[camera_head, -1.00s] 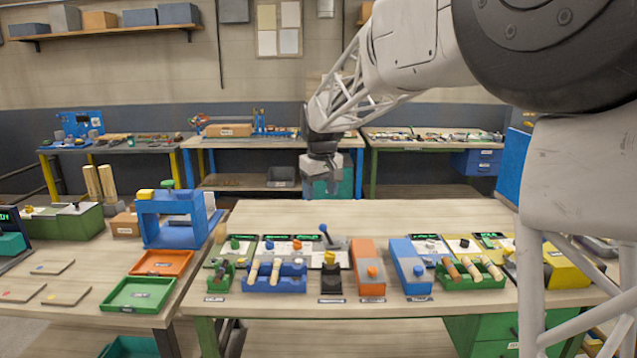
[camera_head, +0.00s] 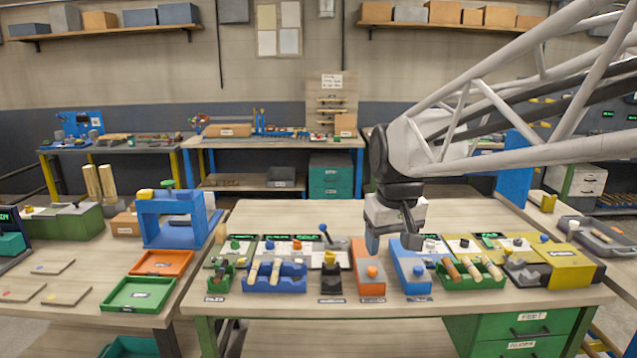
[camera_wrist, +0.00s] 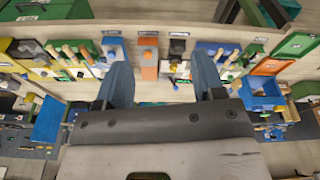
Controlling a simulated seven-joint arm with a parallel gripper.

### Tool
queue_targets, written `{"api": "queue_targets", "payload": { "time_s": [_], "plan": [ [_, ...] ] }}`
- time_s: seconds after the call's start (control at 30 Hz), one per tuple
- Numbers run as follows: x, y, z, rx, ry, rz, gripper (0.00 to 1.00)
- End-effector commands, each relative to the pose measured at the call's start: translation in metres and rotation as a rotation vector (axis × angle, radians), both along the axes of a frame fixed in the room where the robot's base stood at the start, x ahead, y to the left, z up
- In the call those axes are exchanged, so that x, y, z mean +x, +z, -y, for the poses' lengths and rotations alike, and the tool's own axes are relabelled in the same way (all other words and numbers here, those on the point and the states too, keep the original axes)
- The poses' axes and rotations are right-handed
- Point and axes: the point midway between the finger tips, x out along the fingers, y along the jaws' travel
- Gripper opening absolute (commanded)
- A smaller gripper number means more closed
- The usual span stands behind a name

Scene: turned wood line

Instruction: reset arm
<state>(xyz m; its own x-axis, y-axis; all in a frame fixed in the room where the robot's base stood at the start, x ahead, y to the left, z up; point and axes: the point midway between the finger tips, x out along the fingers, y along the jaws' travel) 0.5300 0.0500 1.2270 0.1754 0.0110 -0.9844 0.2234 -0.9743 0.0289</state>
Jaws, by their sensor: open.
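My gripper (camera_head: 392,242) hangs from the arm on the right side of the head view, above the orange and blue fixtures of the middle workbench. In the wrist view my gripper (camera_wrist: 164,85) shows two blue-grey fingers spread well apart. Nothing is between them, and it is open and empty. The orange fixture (camera_head: 368,275) and the blue fixture (camera_head: 409,272) stand on the bench below and just in front of it. I cannot tell the exact height of the fingertips over them.
A blue rack with turned wooden pieces (camera_head: 275,278) and a green rack (camera_head: 470,272) stand on the workbench (camera_head: 300,215). A yellow machine (camera_head: 566,268) is at its right end. A blue press (camera_head: 170,222), an orange tray (camera_head: 161,263) and a green tray (camera_head: 139,295) are on the left table.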

Motion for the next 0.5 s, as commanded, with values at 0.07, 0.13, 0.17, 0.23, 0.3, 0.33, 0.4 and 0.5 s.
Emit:
{"api": "queue_targets", "payload": {
  "time_s": [0.07, 0.13, 0.17, 0.23, 0.3, 0.33, 0.4, 0.5],
  "plan": [
    [-0.023, -0.005, 0.008, 0.003, -0.024, 0.006, 0.63],
    [-0.041, -0.01, 0.014, 0.005, -0.044, 0.011, 0.63],
    [-0.049, -0.012, 0.016, 0.006, -0.052, 0.013, 0.63],
    [-0.067, -0.018, 0.022, 0.009, -0.073, 0.018, 0.63],
    [-0.085, -0.024, 0.027, 0.01, -0.093, 0.022, 0.63],
    [-0.093, -0.026, 0.029, 0.012, -0.102, 0.024, 0.63],
    [-0.11, -0.034, 0.033, 0.014, -0.122, 0.029, 0.63],
    [-0.136, -0.045, 0.039, 0.018, -0.15, 0.035, 0.63]
  ]
}}
